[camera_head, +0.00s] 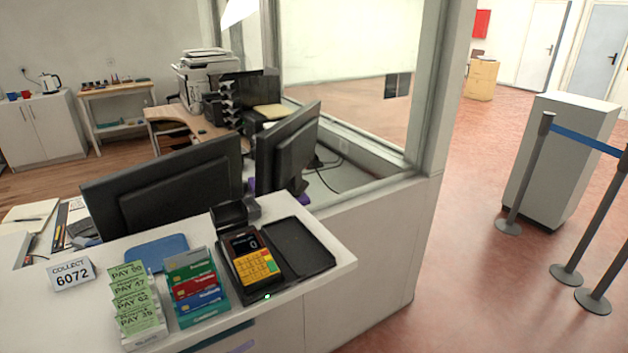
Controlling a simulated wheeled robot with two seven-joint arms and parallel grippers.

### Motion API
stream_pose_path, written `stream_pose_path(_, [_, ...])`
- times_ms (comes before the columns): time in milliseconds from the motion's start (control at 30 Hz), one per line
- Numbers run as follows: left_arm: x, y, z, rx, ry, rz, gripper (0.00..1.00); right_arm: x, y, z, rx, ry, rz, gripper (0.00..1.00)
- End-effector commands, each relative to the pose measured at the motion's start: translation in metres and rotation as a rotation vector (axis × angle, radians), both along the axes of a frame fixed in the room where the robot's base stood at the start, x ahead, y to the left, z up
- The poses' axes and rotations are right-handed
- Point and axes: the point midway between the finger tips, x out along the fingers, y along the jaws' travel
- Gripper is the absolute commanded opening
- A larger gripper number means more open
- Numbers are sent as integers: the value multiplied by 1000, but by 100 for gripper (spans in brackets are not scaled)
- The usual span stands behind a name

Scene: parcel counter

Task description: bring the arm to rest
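Neither of my arms nor grippers shows in the head view. The counter (312,278) runs across the lower left. On it a white sign (72,273) reads "COLLECT 6072". A rack of green slips (136,300) marked with PAY numbers stands beside a rack of coloured cards (194,287). To their right a payment terminal (252,262) with a yellow keypad shows "0" and sits at a dark tray (301,247). A blue pad (157,250) lies behind the cards.
Two dark monitors (165,190) (287,148) stand behind the counter. A window frame post (440,90) rises at the counter's right. On the right are a grey pedestal (562,150) and barrier posts (530,170) with a blue belt (585,139). Open red floor (460,290) lies between.

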Motion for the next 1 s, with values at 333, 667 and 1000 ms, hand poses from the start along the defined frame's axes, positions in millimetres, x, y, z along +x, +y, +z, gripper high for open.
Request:
stream_pose_path(333, [-177, 76, -232, 142, 776, 747, 100, -3, -2, -30, -2, 9, 3, 41])
stream_pose_path(667, [-362, 73, -293, 310, 1335, 953, 100, -4, -2, -41, -2, 11, 3, 41])
stream_pose_path(1000, [-373, 72, -294, 319, 1370, 961, 100, -4, -2, -40, -2, 10, 2, 41])
